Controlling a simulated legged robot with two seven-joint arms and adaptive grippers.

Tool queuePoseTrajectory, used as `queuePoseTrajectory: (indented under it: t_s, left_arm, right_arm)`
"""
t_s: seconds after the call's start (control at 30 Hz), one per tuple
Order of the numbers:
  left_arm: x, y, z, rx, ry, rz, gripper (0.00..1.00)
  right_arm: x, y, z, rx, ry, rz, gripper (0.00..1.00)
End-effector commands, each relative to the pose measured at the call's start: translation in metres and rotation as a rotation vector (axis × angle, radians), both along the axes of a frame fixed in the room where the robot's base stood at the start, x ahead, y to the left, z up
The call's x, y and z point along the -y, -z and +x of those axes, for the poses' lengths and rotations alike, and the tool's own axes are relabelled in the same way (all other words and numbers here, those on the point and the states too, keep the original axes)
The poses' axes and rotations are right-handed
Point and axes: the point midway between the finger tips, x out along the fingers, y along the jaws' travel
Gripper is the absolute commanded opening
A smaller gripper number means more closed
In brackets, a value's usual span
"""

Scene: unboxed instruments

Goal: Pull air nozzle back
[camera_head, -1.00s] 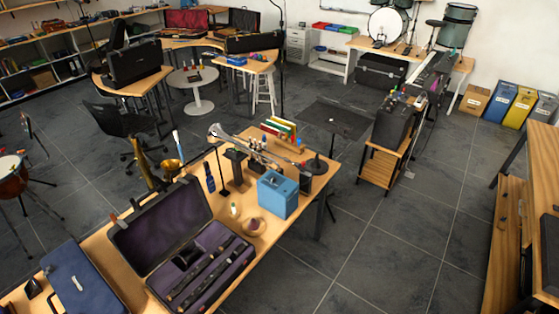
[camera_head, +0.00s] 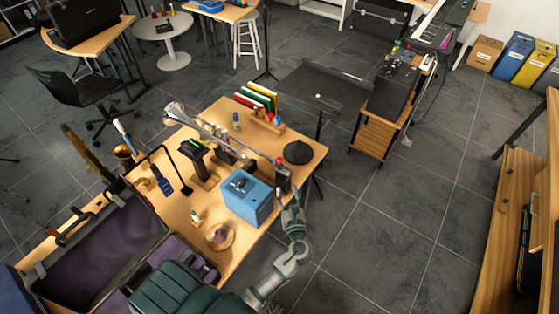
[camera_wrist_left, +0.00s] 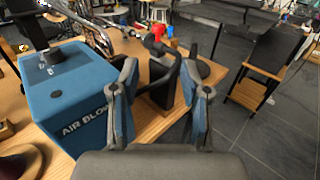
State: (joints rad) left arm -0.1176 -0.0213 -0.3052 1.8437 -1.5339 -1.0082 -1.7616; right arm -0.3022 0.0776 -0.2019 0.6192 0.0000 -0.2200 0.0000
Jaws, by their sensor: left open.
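A blue box (camera_head: 247,196) stands near the right edge of the wooden table; in the left wrist view the box (camera_wrist_left: 62,100) reads "AIR BLO", with the rest of the label hidden by a finger. A dark upright part (camera_head: 283,176) stands close to its right side. In the left wrist view this black part (camera_wrist_left: 163,84) appears between my fingers and beyond them, with a red knob (camera_wrist_left: 158,31) showing above it. I cannot tell which piece is the air nozzle. My left gripper (camera_head: 291,194) is open and empty beside the box, at the table edge. My right gripper is out of view.
A trumpet (camera_head: 205,128) lies on a stand behind the box. A round black base (camera_head: 298,152) is near the far right corner. A bowl (camera_head: 220,236) and an open case (camera_head: 95,255) are on the near side.

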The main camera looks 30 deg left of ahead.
Motion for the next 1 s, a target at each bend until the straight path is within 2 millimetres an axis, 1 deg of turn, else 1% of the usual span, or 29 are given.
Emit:
queuePoseTrajectory:
  t_s: [0.03,0.2,0.4,0.5,0.6,0.77,0.87,1.0]
  left_arm:
    - [-0.008,-0.002,0.010,0.002,0.000,0.001,0.46]
    - [-0.038,0.000,0.043,0.002,0.001,-0.004,0.46]
    - [-0.070,0.001,0.078,0.000,0.000,-0.006,0.46]
    - [-0.082,0.001,0.093,0.000,0.001,-0.006,0.46]
    - [-0.090,0.002,0.103,0.001,0.002,-0.006,0.46]
    - [-0.098,0.002,0.113,0.000,0.002,-0.006,0.46]
    - [-0.099,0.002,0.114,-0.001,0.002,-0.006,0.46]
    - [-0.100,0.003,0.115,-0.001,0.002,-0.007,0.46]
  right_arm:
    - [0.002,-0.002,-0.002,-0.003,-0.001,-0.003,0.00]
    - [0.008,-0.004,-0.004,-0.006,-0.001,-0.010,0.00]
    - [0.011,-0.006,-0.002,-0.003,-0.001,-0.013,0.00]
    - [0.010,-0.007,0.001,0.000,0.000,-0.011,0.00]
    - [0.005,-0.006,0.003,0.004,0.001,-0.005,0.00]
    - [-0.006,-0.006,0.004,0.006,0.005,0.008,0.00]
    - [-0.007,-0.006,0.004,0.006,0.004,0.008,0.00]
    - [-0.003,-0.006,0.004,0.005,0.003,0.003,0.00]
